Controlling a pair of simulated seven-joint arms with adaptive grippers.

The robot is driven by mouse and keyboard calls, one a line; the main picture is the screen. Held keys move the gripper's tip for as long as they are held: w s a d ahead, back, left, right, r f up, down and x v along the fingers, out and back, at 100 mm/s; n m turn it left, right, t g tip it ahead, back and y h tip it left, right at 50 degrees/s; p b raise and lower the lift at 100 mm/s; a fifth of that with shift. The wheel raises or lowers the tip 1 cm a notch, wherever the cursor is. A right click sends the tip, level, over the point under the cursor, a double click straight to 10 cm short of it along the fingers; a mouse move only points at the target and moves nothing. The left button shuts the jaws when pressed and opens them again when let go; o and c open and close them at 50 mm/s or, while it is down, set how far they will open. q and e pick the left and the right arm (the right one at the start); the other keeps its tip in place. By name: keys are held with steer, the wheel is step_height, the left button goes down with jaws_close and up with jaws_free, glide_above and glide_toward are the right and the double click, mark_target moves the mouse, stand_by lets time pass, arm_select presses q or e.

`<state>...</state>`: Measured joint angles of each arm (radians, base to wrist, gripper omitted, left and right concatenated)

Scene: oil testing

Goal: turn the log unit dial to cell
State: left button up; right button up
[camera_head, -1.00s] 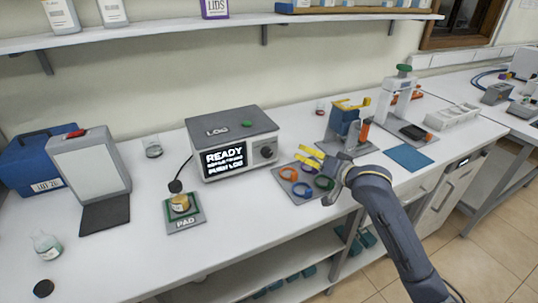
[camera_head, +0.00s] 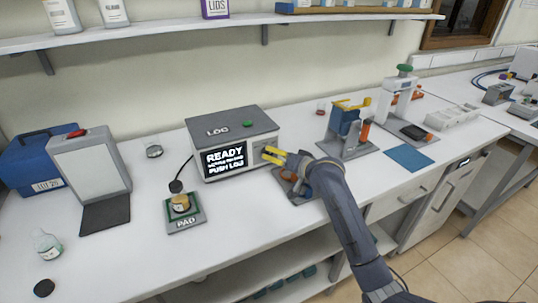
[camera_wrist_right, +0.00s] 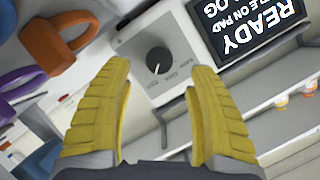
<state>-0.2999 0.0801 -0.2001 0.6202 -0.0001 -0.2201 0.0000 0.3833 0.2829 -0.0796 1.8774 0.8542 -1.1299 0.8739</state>
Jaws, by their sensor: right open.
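The log unit (camera_head: 233,143) is a grey box on the bench with a green button on top and a lit screen (camera_head: 225,158) reading READY. Its dial (camera_wrist_right: 159,60) is a round black knob with a white pointer line, on the light front panel beside the screen. Small labels ring it but are too blurred to read. My right gripper (camera_head: 268,153) has yellow fingers at the right end of the unit's front and covers the dial in the head view. In the wrist view the gripper (camera_wrist_right: 160,100) is open and empty, with the dial beyond and between its fingertips. My left gripper is out of view.
A tray (camera_head: 308,197) of coloured rings lies under my right arm; an orange ring (camera_wrist_right: 58,45) and a purple ring (camera_wrist_right: 22,82) show in the wrist view. The pad (camera_head: 186,219) with a small jar stands left in front. A blue press (camera_head: 347,128) stands to the right.

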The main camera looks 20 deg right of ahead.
mark_target(269, 154)
steer(key=shift+x, duration=2.6)
steer(key=shift+c, duration=0.2)
jaws_close()
